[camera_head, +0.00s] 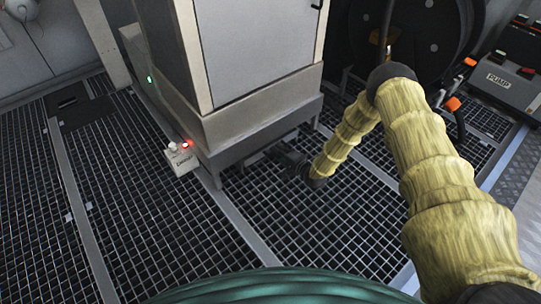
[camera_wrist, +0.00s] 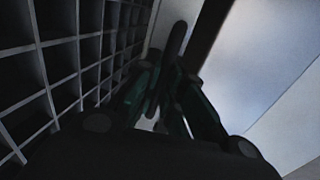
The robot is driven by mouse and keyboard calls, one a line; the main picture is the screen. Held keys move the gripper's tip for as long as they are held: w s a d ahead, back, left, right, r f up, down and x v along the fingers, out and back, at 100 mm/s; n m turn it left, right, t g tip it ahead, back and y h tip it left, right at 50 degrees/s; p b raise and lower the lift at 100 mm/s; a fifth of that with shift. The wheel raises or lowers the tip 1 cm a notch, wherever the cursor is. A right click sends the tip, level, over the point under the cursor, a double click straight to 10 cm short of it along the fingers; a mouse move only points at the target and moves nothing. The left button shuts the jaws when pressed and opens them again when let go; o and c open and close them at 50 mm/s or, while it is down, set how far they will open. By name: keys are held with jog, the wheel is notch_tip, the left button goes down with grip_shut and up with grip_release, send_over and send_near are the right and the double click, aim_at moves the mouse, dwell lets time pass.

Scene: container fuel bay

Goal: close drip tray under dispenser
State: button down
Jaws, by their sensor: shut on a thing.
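The dispenser (camera_head: 250,50) is a pale grey cabinet on a wider base in the head view. The drip tray is low in the dark gap beneath the base; its outline is hard to make out, so I cannot tell how far out it is. My gripper (camera_head: 288,157) is down beside that gap, at the base's right side, small and dark. In the wrist view my gripper (camera_wrist: 165,80) has its fingers closed around a dark upright bar, which looks like the tray handle (camera_wrist: 177,42). The fingers hide the bar's lower part.
A small box with a red light (camera_head: 181,157) stands at the base's left corner. A hose reel (camera_head: 425,35) is behind my arm. A PUMP panel (camera_head: 505,80) is at the right. The grating floor (camera_head: 150,235) is clear in front.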

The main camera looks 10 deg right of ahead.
jog(key=shift+w+r, duration=0.25)
jog(key=shift+w, duration=0.1)
jog(key=c, duration=1.5)
grip_release()
jog(key=shift+a+f, duration=0.1)
jog(key=shift+a, duration=0.05)
jog(key=shift+s+d, duration=0.2)
jog(key=shift+s+d, duration=0.1)
jog(key=shift+s, duration=0.15)
jog(key=v, duration=1.1)
jog(key=shift+s, duration=0.1)
